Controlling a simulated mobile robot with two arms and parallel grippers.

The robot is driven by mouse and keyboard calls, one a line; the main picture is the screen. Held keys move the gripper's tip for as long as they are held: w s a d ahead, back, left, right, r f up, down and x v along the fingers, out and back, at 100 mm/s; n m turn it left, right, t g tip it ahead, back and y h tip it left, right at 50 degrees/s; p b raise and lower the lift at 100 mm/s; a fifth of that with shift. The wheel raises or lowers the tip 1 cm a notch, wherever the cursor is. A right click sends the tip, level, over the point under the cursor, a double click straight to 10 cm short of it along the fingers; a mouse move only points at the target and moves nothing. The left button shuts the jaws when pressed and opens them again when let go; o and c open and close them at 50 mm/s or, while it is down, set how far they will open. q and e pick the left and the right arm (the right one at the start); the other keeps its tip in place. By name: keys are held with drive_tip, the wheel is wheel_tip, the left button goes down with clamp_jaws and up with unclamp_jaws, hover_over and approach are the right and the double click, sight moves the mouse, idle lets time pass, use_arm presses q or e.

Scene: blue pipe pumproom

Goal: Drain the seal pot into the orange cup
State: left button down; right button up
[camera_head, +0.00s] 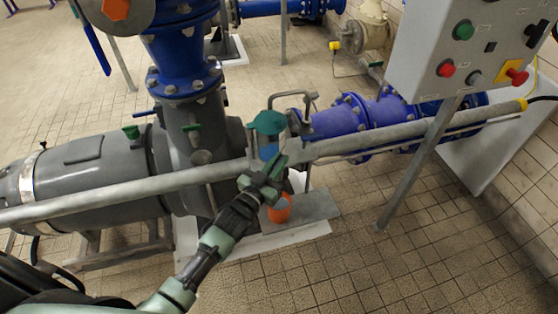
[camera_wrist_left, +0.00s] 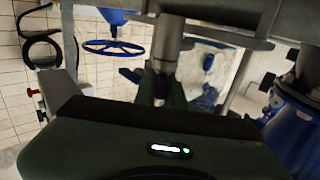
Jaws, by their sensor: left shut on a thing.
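The seal pot, with a teal top (camera_head: 268,123) and a blue band (camera_head: 268,151) below it, stands upright behind the grey rail in the head view. The orange cup (camera_head: 280,208) is under it on a grey plate, partly hidden by my left gripper. My left gripper (camera_head: 274,172) is at the pot's lower end, just above the cup. In the left wrist view its green fingers (camera_wrist_left: 161,88) are shut on a small dark part below a grey vertical cylinder (camera_wrist_left: 170,42). That part looks like the drain tap, but the fingers mostly hide it. My right gripper does not show.
A long grey rail (camera_head: 380,134) crosses in front of the pot. A large grey pump body (camera_head: 90,180) is at left and blue pipework (camera_head: 355,115) at right. A control box (camera_head: 470,50) on a post is at upper right. The tiled floor (camera_head: 400,250) in front is clear.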

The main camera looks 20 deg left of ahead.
use_arm(q)
drive_tip(key=shift+a+m+g+h, duration=0.15)
drive_tip(key=shift+m+g+h, duration=0.15)
drive_tip(key=shift+m+h, duration=0.7)
drive_tip(key=shift+f+m+g+h, duration=0.15)
drive_tip(key=shift+m+g+h, duration=0.15)
drive_tip(key=shift+h, duration=0.5)
drive_tip(key=shift+f+m+g+h+b, duration=0.1)
drive_tip(key=shift+m+g+h+b, duration=0.65)
drive_tip(key=shift+h, duration=0.45)
drive_tip(key=m+g+h+b, duration=0.3)
drive_tip(key=h+b, duration=0.1)
drive_tip(key=shift+m, duration=0.25)
drive_tip(key=shift+m+g+h+b, duration=0.55)
drive_tip(key=shift+m+g+h, duration=0.05)
drive_tip(key=shift+g, duration=0.35)
drive_tip(key=shift+r, duration=0.2)
drive_tip(key=c, duration=1.5)
unclamp_jaws()
